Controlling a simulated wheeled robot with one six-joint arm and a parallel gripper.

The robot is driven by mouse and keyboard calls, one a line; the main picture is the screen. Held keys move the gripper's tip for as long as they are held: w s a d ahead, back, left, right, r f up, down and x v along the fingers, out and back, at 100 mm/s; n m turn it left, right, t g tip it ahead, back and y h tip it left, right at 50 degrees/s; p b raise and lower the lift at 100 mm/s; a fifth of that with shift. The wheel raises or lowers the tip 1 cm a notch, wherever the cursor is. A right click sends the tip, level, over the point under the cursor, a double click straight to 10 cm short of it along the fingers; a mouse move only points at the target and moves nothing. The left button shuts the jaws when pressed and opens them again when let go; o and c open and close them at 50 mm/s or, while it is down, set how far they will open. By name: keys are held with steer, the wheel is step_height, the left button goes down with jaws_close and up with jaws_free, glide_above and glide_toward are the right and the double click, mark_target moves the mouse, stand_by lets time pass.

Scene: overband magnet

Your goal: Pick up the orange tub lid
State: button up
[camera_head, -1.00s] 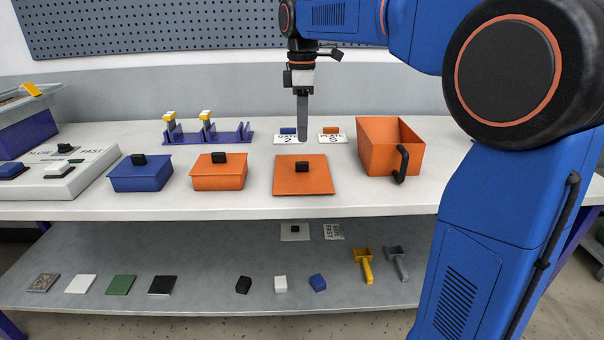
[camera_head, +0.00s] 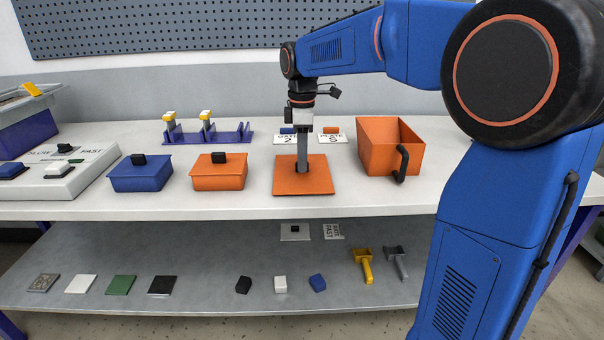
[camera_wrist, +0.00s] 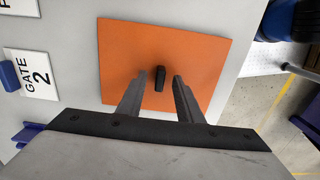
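The orange tub lid (camera_head: 318,181) is a flat orange square lying on the white bench top. It has a small black knob in its middle, mostly hidden by my gripper in the head view. The lid (camera_wrist: 205,48) and its knob (camera_wrist: 159,79) show clearly in the wrist view. My gripper (camera_head: 302,170) points straight down over the lid's middle. In the wrist view my gripper (camera_wrist: 157,80) is open, with one finger on each side of the knob and a gap on both sides. I cannot tell whether the fingertips touch the lid.
An orange lidded box (camera_head: 215,182) and a blue lidded box (camera_head: 140,180) stand to the left. An open orange bin (camera_head: 380,160) with a black handle stands to the right. Behind are white label cards (camera_head: 285,139) and a purple rack (camera_head: 180,141). A lower shelf holds small items.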

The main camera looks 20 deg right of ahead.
jaws_close()
steer(key=shift+r, duration=0.1)
